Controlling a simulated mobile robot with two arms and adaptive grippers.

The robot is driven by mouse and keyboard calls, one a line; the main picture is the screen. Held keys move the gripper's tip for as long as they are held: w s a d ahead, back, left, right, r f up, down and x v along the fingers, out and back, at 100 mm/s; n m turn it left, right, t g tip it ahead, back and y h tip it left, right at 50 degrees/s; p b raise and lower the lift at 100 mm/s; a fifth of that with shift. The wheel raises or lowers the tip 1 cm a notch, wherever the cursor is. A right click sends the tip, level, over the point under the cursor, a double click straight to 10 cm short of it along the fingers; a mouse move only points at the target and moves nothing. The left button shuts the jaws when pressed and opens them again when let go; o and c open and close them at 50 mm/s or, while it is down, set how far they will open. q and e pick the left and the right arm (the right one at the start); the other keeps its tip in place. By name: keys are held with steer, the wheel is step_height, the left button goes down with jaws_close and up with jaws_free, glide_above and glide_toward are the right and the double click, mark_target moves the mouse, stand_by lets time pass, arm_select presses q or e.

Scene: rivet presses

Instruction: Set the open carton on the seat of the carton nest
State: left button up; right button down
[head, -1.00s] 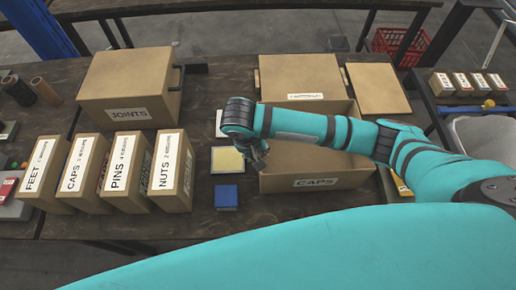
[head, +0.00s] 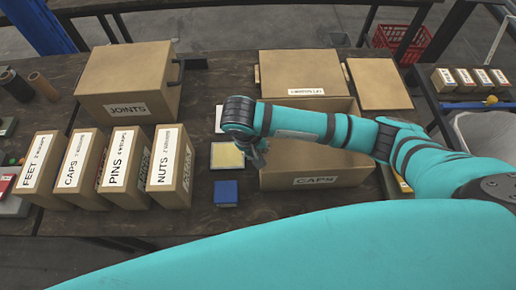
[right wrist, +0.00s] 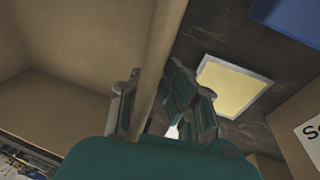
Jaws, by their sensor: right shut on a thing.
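The open carton (head: 316,180), brown with a CAPS label on its front, stands on the dark bench right of the middle; my right arm crosses over it. My right gripper (head: 258,158) is at the carton's left wall. In the right wrist view its fingers (right wrist: 160,105) stand on both sides of the carton's wall (right wrist: 165,40), shut on it. The carton's inside (right wrist: 60,75) shows on the left there. I cannot clearly make out which part of the bench is the carton nest. My left gripper is not in view.
A closed JOINTS carton (head: 130,85) stands at the back left. Several narrow labelled boxes, with NUTS (head: 170,170) nearest the carton, stand at front left. A yellow pad (head: 226,156) and a blue block (head: 227,193) lie left of the carton. A red crate (head: 400,42) stands behind.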

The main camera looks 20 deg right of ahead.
steer(key=shift+f, duration=0.25)
steer(key=c, duration=1.4)
jaws_free()
steer(key=shift+r, duration=0.1)
steer(key=w+d+v, duration=0.1)
steer(key=d+v, duration=0.1)
steer(key=v, duration=0.7)
steer(key=shift+r, duration=0.6)
steer(key=shift+s, duration=0.1)
